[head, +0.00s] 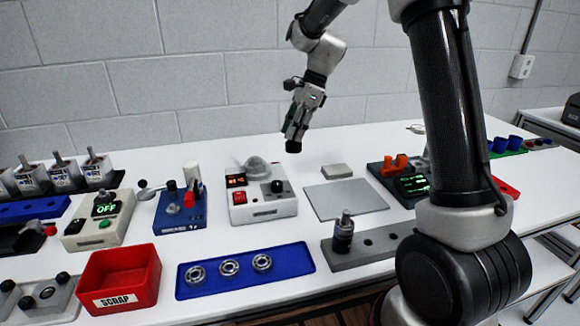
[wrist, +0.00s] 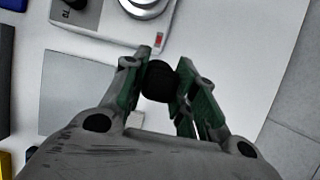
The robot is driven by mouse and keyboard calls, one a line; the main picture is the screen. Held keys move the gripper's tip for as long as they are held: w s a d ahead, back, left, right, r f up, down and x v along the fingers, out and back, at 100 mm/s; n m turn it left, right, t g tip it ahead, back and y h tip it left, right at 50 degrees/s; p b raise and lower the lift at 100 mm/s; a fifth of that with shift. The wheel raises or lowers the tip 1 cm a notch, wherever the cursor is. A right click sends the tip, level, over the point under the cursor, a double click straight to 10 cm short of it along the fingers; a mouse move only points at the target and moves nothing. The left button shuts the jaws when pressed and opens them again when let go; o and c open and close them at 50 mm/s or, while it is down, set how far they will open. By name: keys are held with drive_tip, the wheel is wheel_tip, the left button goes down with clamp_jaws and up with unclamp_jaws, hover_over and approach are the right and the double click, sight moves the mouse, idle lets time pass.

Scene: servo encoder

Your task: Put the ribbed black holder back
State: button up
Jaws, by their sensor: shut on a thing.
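My gripper (head: 295,126) is raised above the back of the white table, pointing down. Its fingers are shut on a dark round-ended piece, the black holder (head: 293,146), whose lower end sticks out below the fingertips. In the wrist view the black holder (wrist: 160,82) sits between the green finger pads of my gripper (wrist: 166,85). Its ribs are too small to tell. A grey rack (head: 372,247) at the front right has round holes. A similar black holder with a metal rod (head: 343,233) stands upright at its left end; other holes appear empty.
A white instrument with a red switch (head: 262,206) stands left of a flat grey plate (head: 346,198). A small beige block (head: 337,171) lies behind the plate. A blue tray with bearings (head: 245,284) and a red scrap bin (head: 119,279) are in front.

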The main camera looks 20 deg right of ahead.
wheel_tip(320, 180, down, 9)
drive_tip(key=shift+f, duration=0.1)
idle(0.3)
drive_tip(key=o, duration=1)
drive_tip(key=shift+f, duration=0.1)
drive_tip(key=v, duration=1.2)
drive_tip(key=s+d+r+n+t+h, duration=0.1)
drive_tip(key=s+d+r+n, duration=0.1)
drive_tip(key=s+r+n, duration=0.35)
drive_tip(key=s+d+n+t+h, duration=0.1)
drive_tip(key=s+n, duration=0.3)
drive_tip(key=s, duration=0.5)
drive_tip(key=s+d+n+t+h, duration=0.1)
drive_tip(key=s+d+n, duration=0.3)
drive_tip(key=s, duration=0.5)
drive_tip(key=s+d+n+t+h, duration=0.1)
drive_tip(key=s+d+n, duration=0.2)
drive_tip(key=s, duration=0.6)
drive_tip(key=shift+s+d+r+n+h, duration=0.1)
drive_tip(key=shift+s+r+n+h, duration=0.25)
drive_tip(key=shift+n, duration=0.4)
drive_tip(key=shift+w, duration=0.1)
